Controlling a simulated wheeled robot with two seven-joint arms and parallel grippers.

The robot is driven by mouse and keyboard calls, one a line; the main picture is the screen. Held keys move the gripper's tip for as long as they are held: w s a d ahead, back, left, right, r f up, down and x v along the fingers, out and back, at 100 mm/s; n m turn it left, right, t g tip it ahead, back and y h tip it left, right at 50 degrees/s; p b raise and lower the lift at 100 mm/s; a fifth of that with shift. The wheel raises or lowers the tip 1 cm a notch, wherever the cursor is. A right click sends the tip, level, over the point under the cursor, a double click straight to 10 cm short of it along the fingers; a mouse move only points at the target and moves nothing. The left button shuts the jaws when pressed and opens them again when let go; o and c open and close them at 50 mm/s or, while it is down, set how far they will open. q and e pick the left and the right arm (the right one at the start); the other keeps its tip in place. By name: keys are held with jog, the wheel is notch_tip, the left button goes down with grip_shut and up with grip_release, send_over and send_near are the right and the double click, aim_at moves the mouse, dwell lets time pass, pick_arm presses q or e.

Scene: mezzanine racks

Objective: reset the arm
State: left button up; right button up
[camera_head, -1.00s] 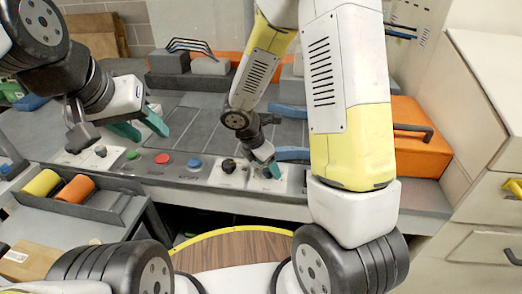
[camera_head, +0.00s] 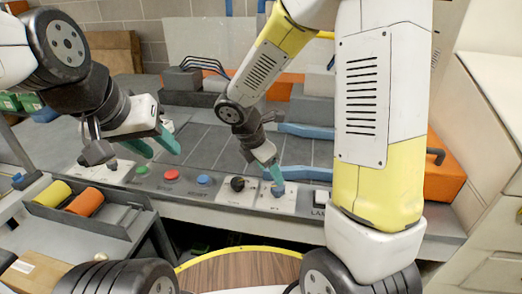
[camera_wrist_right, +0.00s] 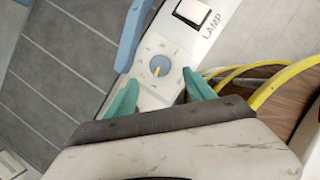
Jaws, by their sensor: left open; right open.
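My right gripper (camera_head: 273,173) points down at a blue knob (camera_head: 278,190) on the front panel.
The panel carries green (camera_head: 142,170), red (camera_head: 172,176) and blue (camera_head: 203,180) buttons, a black knob (camera_head: 238,184) and a lamp switch (camera_wrist_right: 192,12). A blue handle (camera_head: 310,131) lies close behind my right gripper. An orange case (camera_head: 443,172) stands right.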

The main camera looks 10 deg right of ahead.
jog(key=s+d+r+m+t+y, duration=0.2)
jog(key=s+r+m, duration=0.4)
jog(key=r+m, duration=0.3)
jog(key=s+d+r+m+t+y, duration=0.2)
jog(key=s+r+m, duration=0.5)
jog(key=m, duration=0.6)
notch_tip(320, 180, up, 3)
jog(key=shift+s+d+f+m+y, duration=0.25)
jog(key=shift+d+m+y, duration=0.25)
jog(key=shift+y, duration=0.5)
